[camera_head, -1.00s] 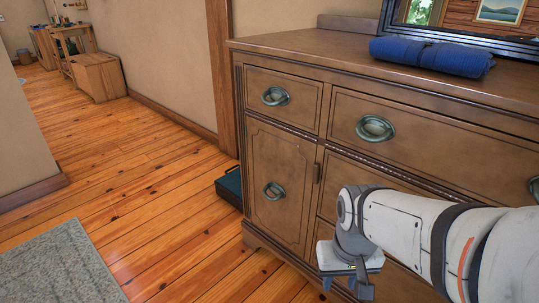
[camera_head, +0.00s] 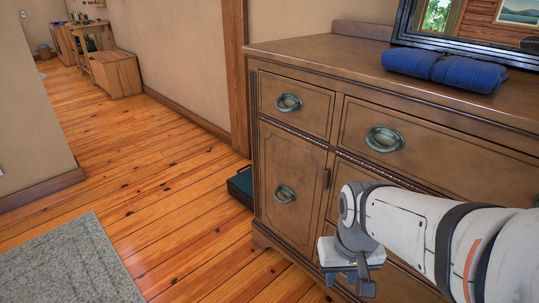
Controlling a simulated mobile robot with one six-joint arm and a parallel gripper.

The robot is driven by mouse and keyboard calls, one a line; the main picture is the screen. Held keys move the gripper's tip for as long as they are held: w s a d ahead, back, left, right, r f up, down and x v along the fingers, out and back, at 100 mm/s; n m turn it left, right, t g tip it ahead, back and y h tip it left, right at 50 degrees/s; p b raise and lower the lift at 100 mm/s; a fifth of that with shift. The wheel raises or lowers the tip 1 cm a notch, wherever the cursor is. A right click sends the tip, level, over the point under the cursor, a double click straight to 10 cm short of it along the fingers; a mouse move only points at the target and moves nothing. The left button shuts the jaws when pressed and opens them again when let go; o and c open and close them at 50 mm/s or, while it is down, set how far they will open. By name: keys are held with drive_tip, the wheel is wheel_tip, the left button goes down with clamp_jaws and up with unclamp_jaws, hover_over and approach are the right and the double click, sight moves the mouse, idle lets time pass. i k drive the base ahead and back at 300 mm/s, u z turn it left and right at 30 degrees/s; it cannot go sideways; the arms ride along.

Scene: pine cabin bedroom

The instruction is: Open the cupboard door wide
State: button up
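The cupboard door (camera_head: 290,176) is the panelled wooden door at the lower left of the brown dresser (camera_head: 345,62). It is shut, flush with the front. An oval metal pull (camera_head: 285,193) sits near its left side, and a small dark fitting shows at its right edge. My gripper (camera_head: 346,281) hangs low in front of the dresser, to the right of the door and apart from the pull. It points down and away from my view. Its fingers are small and partly hidden, so I cannot tell how far apart they are.
Drawers with oval pulls (camera_head: 384,138) are above and right of the door. A rolled blue cloth (camera_head: 444,69) lies on top before a framed mirror. A dark green case (camera_head: 240,187) sits on the floor at the dresser's left side. Open floor and a grey rug (camera_head: 70,262) lie left.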

sight(292, 167)
drive_tip(key=u, duration=2)
drive_tip(key=k, duration=0.65)
drive_tip(key=z, duration=0.8)
drive_tip(key=i, duration=1)
drive_tip(key=z, duration=0.05)
